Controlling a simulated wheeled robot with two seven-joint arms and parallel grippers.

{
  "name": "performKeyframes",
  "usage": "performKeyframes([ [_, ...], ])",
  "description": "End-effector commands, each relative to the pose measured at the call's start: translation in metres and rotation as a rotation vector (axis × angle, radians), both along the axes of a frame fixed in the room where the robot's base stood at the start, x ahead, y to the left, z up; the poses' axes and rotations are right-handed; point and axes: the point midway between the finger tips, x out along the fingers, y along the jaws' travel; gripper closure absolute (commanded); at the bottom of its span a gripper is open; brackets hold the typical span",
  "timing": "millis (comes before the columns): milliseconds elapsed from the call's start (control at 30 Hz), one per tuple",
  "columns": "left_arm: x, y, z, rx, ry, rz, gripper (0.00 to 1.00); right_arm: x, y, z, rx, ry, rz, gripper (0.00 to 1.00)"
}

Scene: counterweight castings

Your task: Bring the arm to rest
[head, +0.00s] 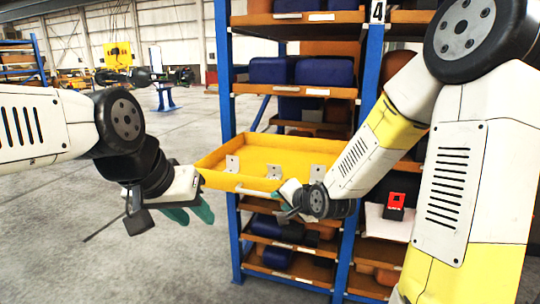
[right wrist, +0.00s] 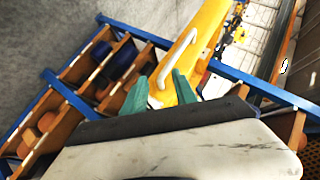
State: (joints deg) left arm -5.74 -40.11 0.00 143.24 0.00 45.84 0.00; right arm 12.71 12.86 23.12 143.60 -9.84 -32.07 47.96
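A yellow tray (head: 215,178) juts out of the blue-framed rack in the head view, with several small metal brackets (head: 274,172) in it. A pale handle (head: 250,190) runs along its front. My right gripper (head: 283,197) is at the front of the tray, by the handle. In the right wrist view its teal fingers (right wrist: 160,90) stand apart, with the handle (right wrist: 181,52) just beyond and partly between them; I cannot tell whether they touch it. My left gripper (head: 190,212) hangs over bare floor left of the tray, fingers apart and empty.
The rack's blue upright (head: 224,70) and shelves with blue and orange-brown castings (head: 324,72) stand behind and below the tray. A red and black item (head: 396,201) sits on a white surface to the right. Open grey floor (head: 110,250) lies to the left.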

Motion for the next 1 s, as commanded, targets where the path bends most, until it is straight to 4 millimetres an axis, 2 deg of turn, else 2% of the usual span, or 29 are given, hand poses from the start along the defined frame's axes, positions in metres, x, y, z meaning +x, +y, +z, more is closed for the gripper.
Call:
performKeyframes([
  [33,0.0,0.0,0.0,0.0,0.0,0.0,0.64,-0.008,-0.011,0.015,-0.092,-0.004,0.017,0.66],
  [167,0.0,0.0,0.0,0.0,0.0,0.0,0.64,-0.037,-0.04,0.04,-0.311,0.037,0.068,0.66],
  [267,0.0,0.0,0.0,0.0,0.0,0.0,0.64,-0.068,-0.061,0.061,-0.442,0.076,0.111,0.66],
  [400,0.0,0.0,0.0,0.0,0.0,0.0,0.64,-0.122,-0.085,0.089,-0.572,0.134,0.194,0.66],
  [600,0.0,0.0,0.0,0.0,0.0,0.0,0.64,-0.198,-0.103,0.111,-0.654,0.192,0.337,0.66],
  [700,0.0,0.0,0.0,0.0,0.0,0.0,0.64,-0.223,-0.106,0.115,-0.665,0.204,0.392,0.66],
  [833,0.0,0.0,0.0,0.0,0.0,0.0,0.64,-0.238,-0.107,0.117,-0.671,0.214,0.43,0.66],
  [1000,0.0,0.0,0.0,0.0,0.0,0.0,0.64,-0.239,-0.107,0.116,-0.671,0.217,0.434,0.66],
])
